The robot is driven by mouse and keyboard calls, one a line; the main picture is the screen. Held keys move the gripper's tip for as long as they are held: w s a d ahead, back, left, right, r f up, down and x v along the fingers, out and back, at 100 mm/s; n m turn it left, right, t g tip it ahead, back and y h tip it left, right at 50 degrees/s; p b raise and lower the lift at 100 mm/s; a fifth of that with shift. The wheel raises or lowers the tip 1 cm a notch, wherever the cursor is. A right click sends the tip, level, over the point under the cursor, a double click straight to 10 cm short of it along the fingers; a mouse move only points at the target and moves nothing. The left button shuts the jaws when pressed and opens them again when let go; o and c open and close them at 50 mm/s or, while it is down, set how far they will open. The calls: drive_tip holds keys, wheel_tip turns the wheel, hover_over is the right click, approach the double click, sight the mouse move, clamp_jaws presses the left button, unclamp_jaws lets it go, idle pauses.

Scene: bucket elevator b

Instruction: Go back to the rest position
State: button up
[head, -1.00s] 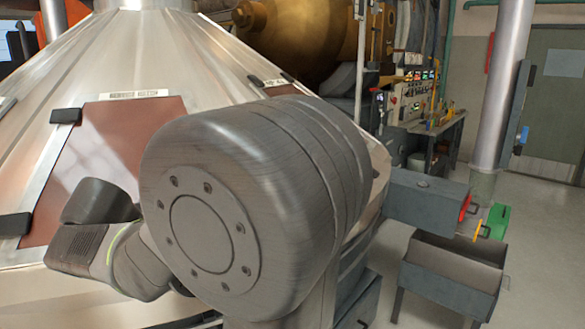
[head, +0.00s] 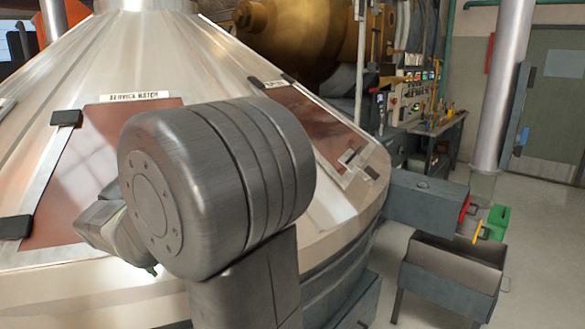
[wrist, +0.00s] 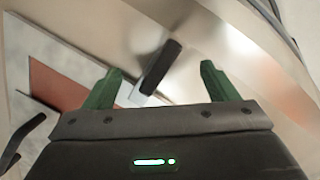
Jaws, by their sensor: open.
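My gripper (wrist: 162,85) shows in the wrist view with its two green fingers spread apart. Nothing is held between them. Beyond the fingers are a dark handle or latch (wrist: 161,67) on a pale strip and the metal cone surface; I cannot tell how far off they are.
A second brown panel (head: 300,110) lies on the cone's right side. A grey trough (head: 455,265) on legs stands at right, beside a dark chute (head: 428,196) and a green block (head: 498,217). A control panel (head: 412,98) is behind. Floor at far right is clear.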

drive_tip(key=m, duration=0.3)
drive_tip(key=shift+w+d+m+g+y, duration=0.15)
drive_tip(key=shift+m+g+y, duration=0.15)
drive_tip(key=shift+y, duration=0.1)
drive_tip(key=m, duration=0.3)
drive_tip(key=shift+d+y, duration=0.15)
drive_tip(key=shift+y, duration=0.15)
drive_tip(key=shift+r, duration=0.1)
